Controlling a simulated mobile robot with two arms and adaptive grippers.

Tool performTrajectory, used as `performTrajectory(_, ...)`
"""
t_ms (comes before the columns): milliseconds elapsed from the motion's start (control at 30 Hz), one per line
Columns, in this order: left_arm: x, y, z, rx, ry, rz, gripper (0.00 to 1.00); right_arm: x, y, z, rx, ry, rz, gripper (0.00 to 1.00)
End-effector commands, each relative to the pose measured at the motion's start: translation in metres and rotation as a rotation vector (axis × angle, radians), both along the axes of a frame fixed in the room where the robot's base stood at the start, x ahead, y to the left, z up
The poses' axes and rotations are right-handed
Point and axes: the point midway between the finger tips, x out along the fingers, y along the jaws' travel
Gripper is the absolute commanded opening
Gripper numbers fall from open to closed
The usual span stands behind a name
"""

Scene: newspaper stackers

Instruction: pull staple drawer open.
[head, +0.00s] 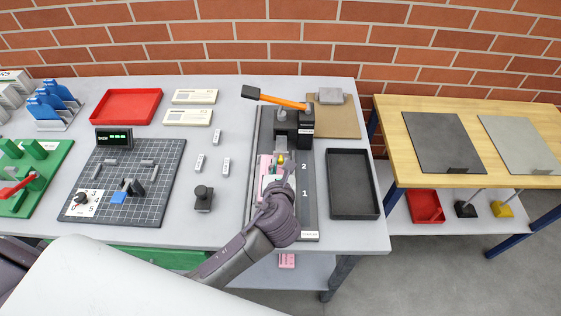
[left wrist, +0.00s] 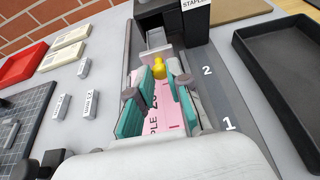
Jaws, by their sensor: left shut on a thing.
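The black stapler (head: 290,122) with an orange-handled lever stands at the back of a dark grey base strip (head: 308,200). A light grey drawer part (left wrist: 156,38) shows in the stapler's front opening. A yellow knob (left wrist: 160,68) is in front of it, and also shows in the head view (head: 281,159). My left gripper (left wrist: 164,78), with teal finger pads, is shut on the yellow knob at its fingertips. It is above a pink printed sheet (left wrist: 160,128) on the base. How far out the drawer is, I cannot tell. My right gripper is not in view.
An empty black tray (head: 354,212) lies right of the base strip. A brown board (head: 338,124) lies behind it. Small labelled blocks (head: 199,162), a black knob piece (head: 203,200) and a dark grid board (head: 150,205) lie to the left. A brick wall rises behind.

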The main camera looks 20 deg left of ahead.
Motion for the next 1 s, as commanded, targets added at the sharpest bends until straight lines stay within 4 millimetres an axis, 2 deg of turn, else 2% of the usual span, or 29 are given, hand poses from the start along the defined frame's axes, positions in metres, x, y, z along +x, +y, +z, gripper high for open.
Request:
performTrajectory(33, 0.000, 0.000, -0.001, 0.001, 0.000, 0.001, 0.23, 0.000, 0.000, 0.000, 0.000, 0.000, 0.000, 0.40)
performTrajectory(167, 0.000, 0.000, 0.000, 0.001, 0.000, 0.001, 0.44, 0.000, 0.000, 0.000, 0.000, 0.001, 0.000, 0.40)
performTrajectory(433, 0.000, 0.000, 0.000, 0.001, 0.000, 0.000, 0.44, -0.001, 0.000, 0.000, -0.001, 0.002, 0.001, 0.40)
performTrajectory(567, -0.006, -0.002, 0.002, 0.001, 0.000, -0.003, 0.44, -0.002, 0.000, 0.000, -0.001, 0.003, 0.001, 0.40)
performTrajectory(667, -0.019, -0.006, 0.007, 0.001, 0.001, -0.002, 0.44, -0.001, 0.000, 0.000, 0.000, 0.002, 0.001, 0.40)
performTrajectory(1000, -0.082, -0.023, 0.034, -0.001, 0.002, -0.001, 0.44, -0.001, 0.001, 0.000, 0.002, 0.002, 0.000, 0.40)
